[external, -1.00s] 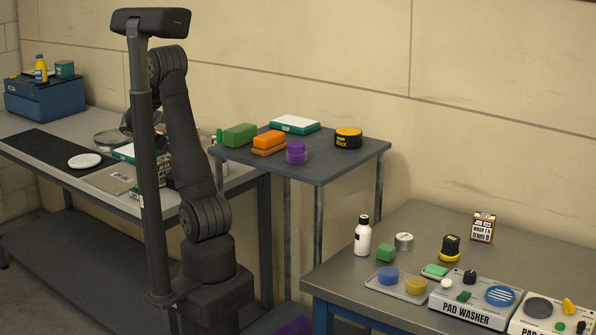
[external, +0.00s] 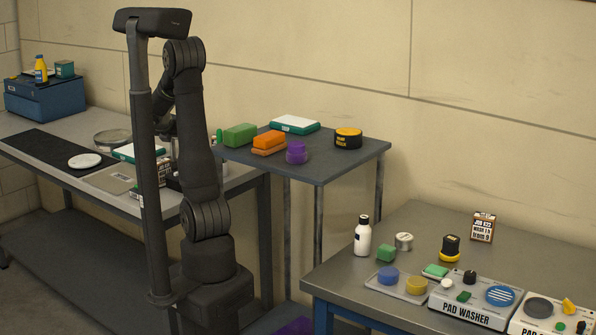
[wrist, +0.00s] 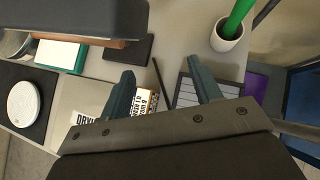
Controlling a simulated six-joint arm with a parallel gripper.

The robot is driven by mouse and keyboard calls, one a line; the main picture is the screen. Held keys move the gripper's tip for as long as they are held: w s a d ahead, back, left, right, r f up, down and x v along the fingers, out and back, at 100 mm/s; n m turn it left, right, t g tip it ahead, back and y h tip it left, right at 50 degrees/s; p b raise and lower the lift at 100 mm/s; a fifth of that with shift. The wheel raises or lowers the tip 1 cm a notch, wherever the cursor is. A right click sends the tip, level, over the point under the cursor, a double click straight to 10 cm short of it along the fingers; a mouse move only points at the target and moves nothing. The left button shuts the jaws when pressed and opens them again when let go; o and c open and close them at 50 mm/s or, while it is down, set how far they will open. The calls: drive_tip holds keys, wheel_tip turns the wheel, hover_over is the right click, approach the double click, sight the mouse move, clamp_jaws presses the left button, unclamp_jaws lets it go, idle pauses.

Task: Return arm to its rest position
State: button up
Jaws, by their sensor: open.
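My gripper (wrist: 160,92) shows in the wrist view with its two fingers apart and nothing between them. It hangs above the left bench (external: 110,195), over a small box with printed text (wrist: 145,102) and a dark-framed panel (wrist: 188,92). In the external view my arm stands upright beside the bench. There the gripper is mostly hidden behind the dark post and the arm links.
A white disc (external: 85,161) lies on a black mat (external: 45,150). A white cup (wrist: 227,38) holds a green item. The side shelf (external: 330,168) carries several blocks and tins. The right bench (external: 340,275) holds a pad washer box (external: 470,310) and bottles.

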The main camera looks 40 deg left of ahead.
drive_tip(key=s+a+n+y, duration=0.1)
drive_tip(key=s+a+n+g+y, duration=0.1)
drive_tip(key=a, duration=0.1)
drive_tip(key=s+a+r+n+y, duration=0.1)
drive_tip(key=n, duration=0.1)
drive_tip(key=shift+s+a+g, duration=0.2)
drive_tip(key=shift+a+g, duration=0.15)
drive_tip(key=shift+g, duration=0.05)
drive_tip(key=s+a+f, duration=0.6)
drive_tip(key=a, duration=0.2)
drive_tip(key=shift+s+a+f, duration=0.2)
drive_tip(key=shift+s, duration=0.2)
